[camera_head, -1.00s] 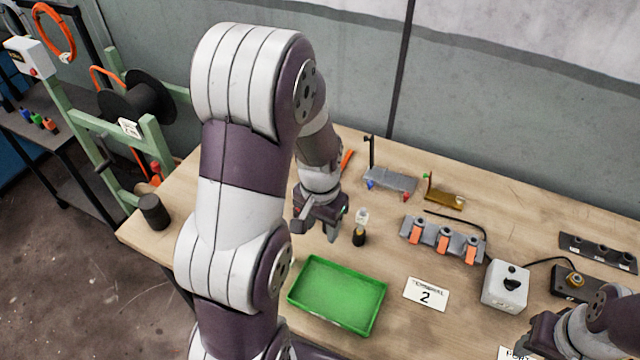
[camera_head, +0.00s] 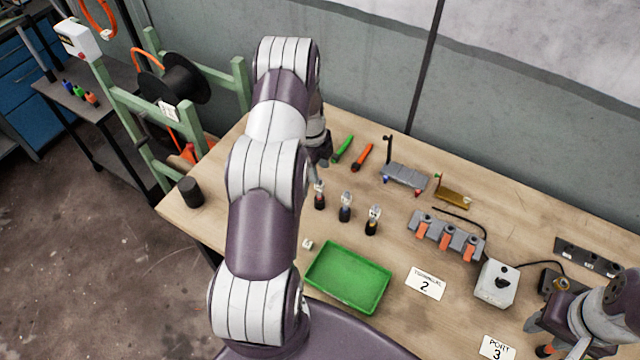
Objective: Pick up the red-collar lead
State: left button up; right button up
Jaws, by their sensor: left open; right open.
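Three short dark leads with pale upper ends stand in a row on the bench behind the green tray. The leftmost, with a reddish band, looks like the red-collar lead (camera_head: 320,197); it stands close beside my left arm. Right of it are a bluish-banded lead (camera_head: 345,209) and a yellowish-banded lead (camera_head: 373,221). My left gripper (camera_head: 321,162) is just behind the red-collar lead, partly hidden by my arm; it is open and no lead shows in it. My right gripper (camera_head: 535,338) is open at the lower right, far from the leads.
A green tray (camera_head: 347,277) lies in front of the leads, with a small pale piece (camera_head: 308,244) at its left. Green (camera_head: 343,149) and orange (camera_head: 362,157) tools lie behind. A grey clip rack (camera_head: 446,236) and a white switch box (camera_head: 495,284) stand to the right.

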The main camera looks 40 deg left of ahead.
aim_at(319, 186)
pick_arm(q)
jog(key=shift+f, duration=0.6)
jog(key=shift+f+p, duration=0.4)
jog(key=p, duration=0.1)
jog(key=f+p, duration=0.2)
jog(key=shift+s+d+f, duration=0.1)
jog(key=shift+s+d, duration=0.25)
notch_tip(319, 186, down, 3)
jog(key=shift+d+r, duration=0.15)
jog(key=shift+r, duration=0.05)
jog(key=shift+w+f, duration=0.15)
jog(key=shift+f, duration=0.1)
grip_shut()
pick_arm(e)
notch_tip(319, 186, up, 5)
jog(key=shift+a+f, duration=0.1)
